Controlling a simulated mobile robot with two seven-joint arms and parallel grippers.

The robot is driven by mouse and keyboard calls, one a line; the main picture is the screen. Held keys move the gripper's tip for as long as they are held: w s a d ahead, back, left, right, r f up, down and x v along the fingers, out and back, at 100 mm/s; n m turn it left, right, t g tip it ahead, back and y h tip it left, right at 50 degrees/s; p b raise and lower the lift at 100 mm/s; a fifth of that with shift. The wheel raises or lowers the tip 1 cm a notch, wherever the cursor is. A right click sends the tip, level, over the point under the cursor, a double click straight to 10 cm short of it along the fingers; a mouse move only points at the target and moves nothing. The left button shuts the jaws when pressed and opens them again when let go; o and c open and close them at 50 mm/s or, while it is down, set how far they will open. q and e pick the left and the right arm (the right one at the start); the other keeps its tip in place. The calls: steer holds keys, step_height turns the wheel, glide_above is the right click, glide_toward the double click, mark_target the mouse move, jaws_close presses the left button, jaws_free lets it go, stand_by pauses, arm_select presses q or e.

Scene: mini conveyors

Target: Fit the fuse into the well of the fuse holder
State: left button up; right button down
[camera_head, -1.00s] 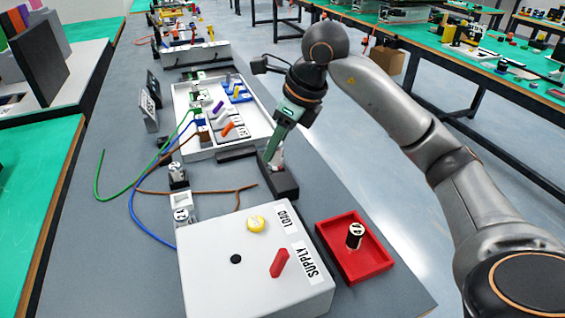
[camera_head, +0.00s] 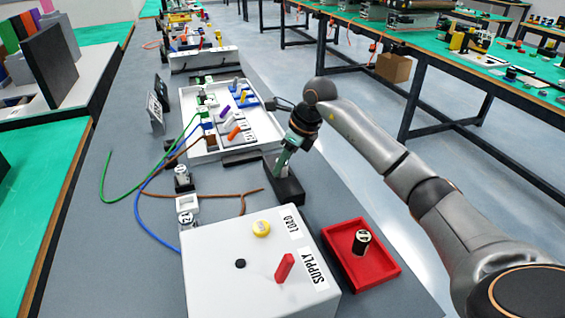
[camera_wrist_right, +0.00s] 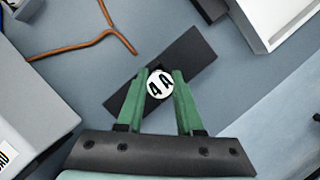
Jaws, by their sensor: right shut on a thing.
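My right gripper (camera_head: 281,168) points down at a long dark block (camera_head: 290,190) on the bench. In the right wrist view the gripper (camera_wrist_right: 160,84) is shut on a round fuse (camera_wrist_right: 159,85) with a white top marked "4 A". The dark block (camera_wrist_right: 190,62) lies directly beneath and around the fuse in that view. I cannot tell whether the fuse sits in the block or just above it; its lower part is hidden. My left gripper is out of view.
A large pale box (camera_head: 215,285) marked LOAD and SUPPLY stands in front. A red tray (camera_head: 385,275) with a black, white-topped cylinder (camera_head: 361,241) is right of it. A white tray (camera_head: 270,145) with coloured parts lies behind. Brown, blue and green wires cross the left side.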

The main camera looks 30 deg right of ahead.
steer(key=shift+f, duration=0.15)
steer(key=c, duration=0.5)
jaws_free()
steer(key=shift+c, duration=0.2)
steer(key=p+v, duration=0.1)
steer(key=v, duration=1.1)
steer(key=shift+r, duration=0.25)
